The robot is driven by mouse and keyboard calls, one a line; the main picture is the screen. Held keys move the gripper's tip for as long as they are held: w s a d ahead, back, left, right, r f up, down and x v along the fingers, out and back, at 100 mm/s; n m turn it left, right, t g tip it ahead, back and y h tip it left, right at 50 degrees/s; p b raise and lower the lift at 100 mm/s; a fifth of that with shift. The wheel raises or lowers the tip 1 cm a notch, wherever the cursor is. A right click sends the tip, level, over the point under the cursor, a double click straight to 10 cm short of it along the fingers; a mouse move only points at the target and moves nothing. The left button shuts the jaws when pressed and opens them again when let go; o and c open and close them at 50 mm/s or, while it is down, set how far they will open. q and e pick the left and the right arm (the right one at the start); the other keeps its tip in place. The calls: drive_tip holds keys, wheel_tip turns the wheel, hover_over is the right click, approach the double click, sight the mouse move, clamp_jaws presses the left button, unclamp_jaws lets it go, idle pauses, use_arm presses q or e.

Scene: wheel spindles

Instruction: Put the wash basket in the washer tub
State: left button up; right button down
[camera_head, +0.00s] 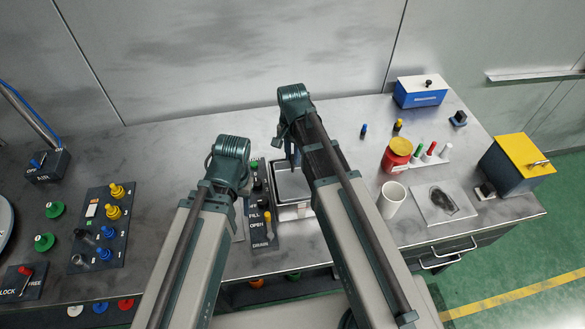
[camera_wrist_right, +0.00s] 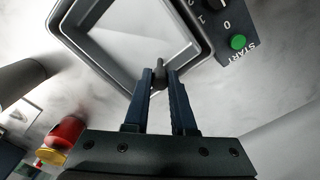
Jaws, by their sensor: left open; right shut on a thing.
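The washer tub (camera_head: 292,211) is a square, light metal box on the bench, partly behind my right arm. A square grey tray-like piece, which looks like the wash basket (camera_head: 290,180), shows at its top; it also shows in the right wrist view (camera_wrist_right: 140,35). My right gripper (camera_wrist_right: 158,80) is shut on a small dark grip at the near edge of this piece. I cannot tell how deep the basket sits in the tub. My left gripper (camera_head: 243,187) is open, left of the tub beside the control panel, its fingers mostly hidden.
A control panel (camera_head: 264,230) with knobs adjoins the tub on the left. A white cup (camera_head: 391,200), a red jar (camera_head: 397,157) with a yellow lid and a pale tray (camera_head: 425,214) stand to the right. A knob board (camera_head: 101,226) lies at left. Bare bench lies behind the tub.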

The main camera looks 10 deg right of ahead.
sight(292, 163)
drive_tip(key=shift+f+b, duration=2.3)
drive_tip(key=shift+b, duration=0.05)
drive_tip(key=shift+r, duration=0.1)
drive_tip(key=c, duration=1)
unclamp_jaws()
